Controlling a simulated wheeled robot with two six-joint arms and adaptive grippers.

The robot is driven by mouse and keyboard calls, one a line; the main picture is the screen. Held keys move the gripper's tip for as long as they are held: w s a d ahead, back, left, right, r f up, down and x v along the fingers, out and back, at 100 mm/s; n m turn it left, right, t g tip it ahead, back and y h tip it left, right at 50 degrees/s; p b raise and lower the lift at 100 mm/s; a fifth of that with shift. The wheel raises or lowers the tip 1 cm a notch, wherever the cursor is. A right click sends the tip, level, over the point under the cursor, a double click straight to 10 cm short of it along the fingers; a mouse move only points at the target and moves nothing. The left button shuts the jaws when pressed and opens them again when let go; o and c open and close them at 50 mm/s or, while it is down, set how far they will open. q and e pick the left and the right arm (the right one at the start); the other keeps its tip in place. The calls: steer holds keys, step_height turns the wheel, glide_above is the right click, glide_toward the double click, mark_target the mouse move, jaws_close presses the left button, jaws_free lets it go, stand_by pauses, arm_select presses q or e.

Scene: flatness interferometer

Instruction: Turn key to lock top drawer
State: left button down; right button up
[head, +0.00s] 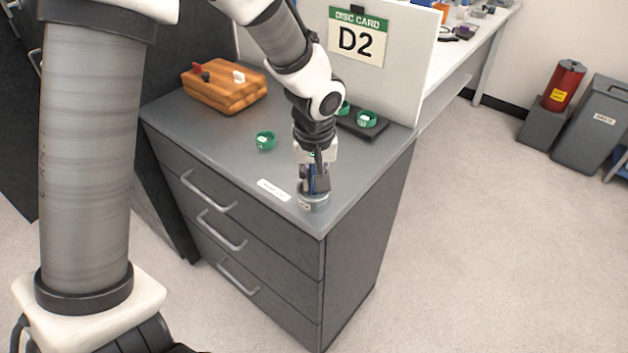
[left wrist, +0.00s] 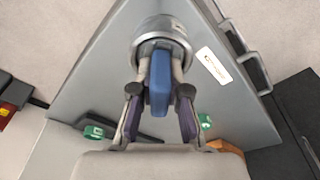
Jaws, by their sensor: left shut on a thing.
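A blue key (left wrist: 159,88) stands at a round silver lock (left wrist: 160,27) on the cabinet's grey top. The lock (head: 314,204) sits near the front right corner in the head view. My left gripper (head: 314,188) points down over it. In the left wrist view the left gripper (left wrist: 159,68) is shut on the blue key, with a finger on each side. The key's tip is hidden at the lock. The top drawer (head: 235,203) is the uppermost of three in the cabinet and looks closed. My right gripper is not in view.
A white label (head: 274,190) lies left of the lock. A loose green ring (head: 265,140), a dark tray (head: 361,127) with green rings and a wooden block (head: 225,87) stand farther back. A white D2 panel (head: 400,65) rises behind. Open floor lies to the right.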

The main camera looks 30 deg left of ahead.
arm_select(q)
steer(key=shift+f+n+b, duration=0.1)
steer(key=shift+n+b, duration=0.2)
steer(key=shift+n, duration=0.3)
steer(key=shift+n+b, duration=0.4)
steer(key=shift+n, duration=0.3)
steer(key=shift+n+y+b, duration=0.3)
steer(key=shift+n+b, duration=0.05)
steer(key=shift+n, duration=0.55)
steer(key=shift+n+g, duration=0.3)
